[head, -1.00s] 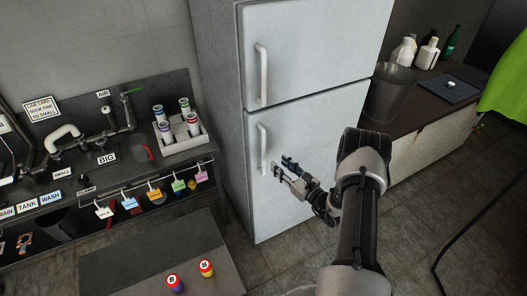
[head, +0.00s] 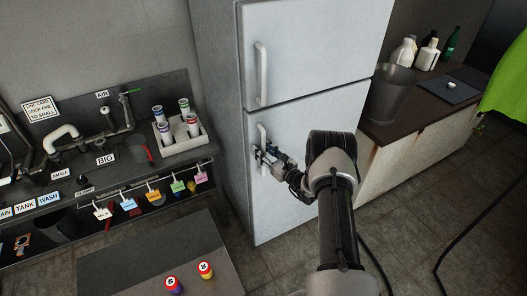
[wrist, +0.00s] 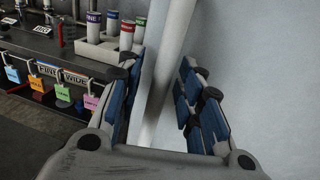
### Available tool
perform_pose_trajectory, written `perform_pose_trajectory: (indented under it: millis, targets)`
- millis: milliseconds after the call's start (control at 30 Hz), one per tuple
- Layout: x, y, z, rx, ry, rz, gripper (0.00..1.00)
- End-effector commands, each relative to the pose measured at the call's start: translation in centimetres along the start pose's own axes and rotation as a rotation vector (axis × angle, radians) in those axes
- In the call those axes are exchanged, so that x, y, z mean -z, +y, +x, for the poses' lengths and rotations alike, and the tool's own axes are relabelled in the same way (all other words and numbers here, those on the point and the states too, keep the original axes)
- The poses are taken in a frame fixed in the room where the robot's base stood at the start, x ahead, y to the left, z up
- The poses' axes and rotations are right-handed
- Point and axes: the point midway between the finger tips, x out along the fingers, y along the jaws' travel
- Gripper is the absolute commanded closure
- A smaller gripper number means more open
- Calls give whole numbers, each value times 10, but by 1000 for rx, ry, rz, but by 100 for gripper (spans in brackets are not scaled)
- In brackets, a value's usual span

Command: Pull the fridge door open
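The white fridge (head: 325,48) stands in the middle of the head view, with an upper door and a lower door (head: 315,120), both shut. The lower door has a vertical white handle (head: 262,134) near its left edge. The upper door has a similar handle (head: 262,75). My gripper (head: 262,158) is at the lower handle and hides its lower part. In the wrist view the white handle (wrist: 168,65) runs between my two blue-padded fingers (wrist: 160,100). Gaps show between handle and fingers, so my gripper is open around it.
A dark sink counter with pipes (head: 100,140) and a white rack of tubes (head: 182,135) is left of the fridge. A low dark table (head: 140,265) with two small capped containers (head: 205,270) is in front. A counter with a metal bin (head: 390,95) stands right.

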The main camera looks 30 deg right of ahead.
Motion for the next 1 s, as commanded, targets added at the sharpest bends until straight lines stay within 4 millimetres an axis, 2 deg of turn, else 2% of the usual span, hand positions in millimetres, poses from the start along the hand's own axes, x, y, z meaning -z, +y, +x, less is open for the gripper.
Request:
perform_pose_trajectory:
  millis: [67, 467, 1000]
  targets:
    - [0, 0, 0, 0, 0, 0, 73]
    - [0, 0, 0, 0, 0, 0, 100]
    - [0, 0, -1, -2, 0, 0, 100]
